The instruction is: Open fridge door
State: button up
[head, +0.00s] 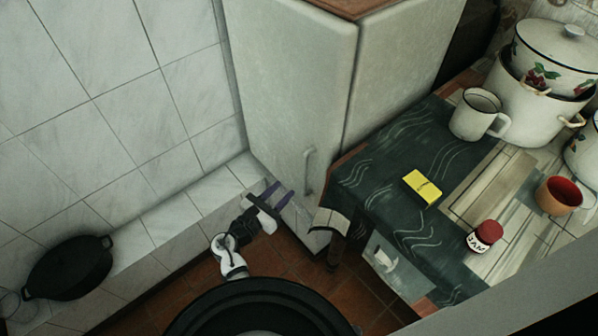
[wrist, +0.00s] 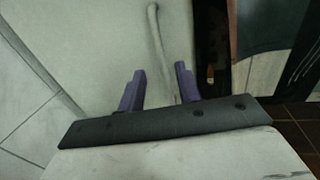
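The fridge (head: 300,80) is a tall, off-white cabinet with a worn brown top, standing by the tiled wall. Its door looks shut. A slim vertical handle (head: 309,170) is on the door, near the right edge. My gripper (head: 277,194) is low in front of the door, below and to the left of the handle in the head view. In the wrist view, my gripper's two purple fingers (wrist: 158,88) are apart. The handle (wrist: 155,40) runs down into the space between them in that picture. I see no contact between fingers and handle.
A table with a dark green cloth (head: 385,165) stands close right of the fridge. It holds a yellow box (head: 422,188), a jar (head: 485,236), a mug (head: 478,115), a red cup (head: 559,195) and enamel pots (head: 535,100). A black pan (head: 68,267) is at the lower left.

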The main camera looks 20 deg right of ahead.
aim_at(304, 169)
jog(key=p+x, duration=0.1)
jog(key=x, duration=0.8)
grip_shut()
